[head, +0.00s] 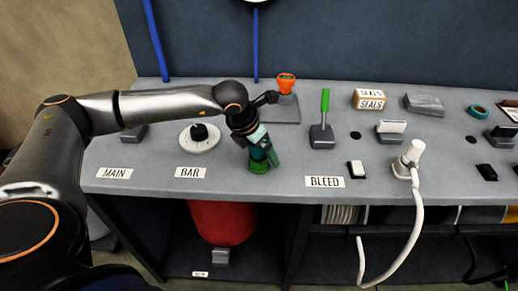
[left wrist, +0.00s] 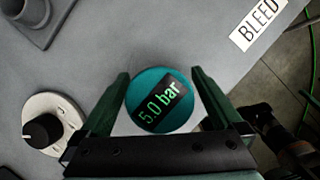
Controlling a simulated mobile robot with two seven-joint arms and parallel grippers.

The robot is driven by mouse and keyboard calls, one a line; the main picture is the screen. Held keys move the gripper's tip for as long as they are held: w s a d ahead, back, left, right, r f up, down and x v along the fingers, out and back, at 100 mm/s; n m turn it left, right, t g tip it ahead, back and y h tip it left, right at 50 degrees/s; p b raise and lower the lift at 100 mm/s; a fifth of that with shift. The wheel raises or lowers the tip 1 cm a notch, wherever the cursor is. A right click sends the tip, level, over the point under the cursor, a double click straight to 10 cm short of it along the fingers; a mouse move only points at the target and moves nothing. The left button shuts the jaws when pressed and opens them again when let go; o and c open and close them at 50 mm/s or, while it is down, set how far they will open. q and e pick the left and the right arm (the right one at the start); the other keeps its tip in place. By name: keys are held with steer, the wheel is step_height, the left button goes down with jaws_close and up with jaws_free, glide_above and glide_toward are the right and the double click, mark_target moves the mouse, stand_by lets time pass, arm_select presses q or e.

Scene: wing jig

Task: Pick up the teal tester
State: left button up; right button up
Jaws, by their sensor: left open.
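The teal tester (left wrist: 147,83) is a round teal piece with a dark display reading "5.0 bar" in green. In the left wrist view it sits between the two dark green fingers of my left gripper (left wrist: 160,78), with narrow gaps showing on both sides. In the head view my left gripper (head: 264,155) points down at the bench, and its fingers largely hide the tester. A green round base (head: 258,168) shows just below the fingertips near the bench's front edge.
The grey bench (head: 270,190) carries a dial with a black knob (head: 200,138) left of the gripper, an orange-topped part (head: 286,84) behind it and a green lever (head: 325,102) to the right. A BLEED label (head: 325,182) lies at the front edge. A white hose (head: 417,205) hangs farther right.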

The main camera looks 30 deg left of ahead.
arm_select(q)
steer(key=shift+w+f, duration=0.2)
steer(key=shift+f, duration=0.2)
